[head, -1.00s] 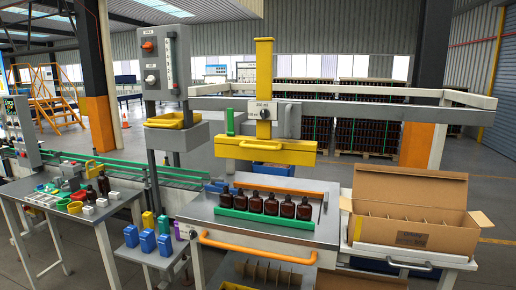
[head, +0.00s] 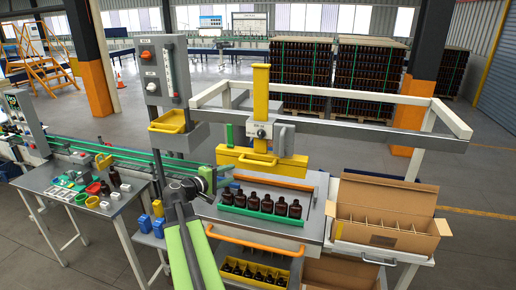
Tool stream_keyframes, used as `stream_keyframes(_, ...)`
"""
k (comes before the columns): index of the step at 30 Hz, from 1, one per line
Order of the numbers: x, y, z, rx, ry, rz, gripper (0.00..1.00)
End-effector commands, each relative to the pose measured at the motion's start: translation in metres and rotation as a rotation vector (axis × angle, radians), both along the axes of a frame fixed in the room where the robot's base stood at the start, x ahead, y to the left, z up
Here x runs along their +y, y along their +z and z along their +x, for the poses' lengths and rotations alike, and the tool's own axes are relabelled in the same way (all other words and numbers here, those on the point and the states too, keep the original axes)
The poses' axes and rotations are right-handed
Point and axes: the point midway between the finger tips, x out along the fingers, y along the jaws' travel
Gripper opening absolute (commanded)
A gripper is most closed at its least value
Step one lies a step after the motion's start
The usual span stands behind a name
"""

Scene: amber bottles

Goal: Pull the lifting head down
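The lifting head is a wide yellow bar (head: 285,166) with a curved yellow handle (head: 258,161) on its front. It hangs from a yellow upright post (head: 261,92) on the grey crossbeam. Below and in front of it, a row of several dark amber bottles (head: 266,206) stands behind a green rail on the grey work table. My arm reaches up from the bottom, left of the bottles. My gripper (head: 216,178) is near the left end of the yellow bar, apart from the handle. Its fingers are small and cluttered in view, so I cannot tell whether they are open.
An open cardboard box (head: 385,212) with dividers stands right of the table. A control post with a yellow tray (head: 172,120) rises at the left, close to my arm. An orange handle bar (head: 262,242) runs along the table front. A side table (head: 92,200) holds small parts.

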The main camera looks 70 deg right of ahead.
Motion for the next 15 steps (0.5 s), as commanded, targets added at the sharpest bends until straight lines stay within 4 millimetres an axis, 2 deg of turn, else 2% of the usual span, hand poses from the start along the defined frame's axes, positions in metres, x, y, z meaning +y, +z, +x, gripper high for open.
stream_keyframes(5, -0.005, 0.000, -0.004, 0.007, -0.004, -0.006, 0.40)
stream_keyframes(8, -0.017, -0.003, -0.007, 0.006, -0.005, -0.006, 0.40)
stream_keyframes(15, -0.071, -0.016, -0.025, 0.006, -0.006, -0.005, 0.40)
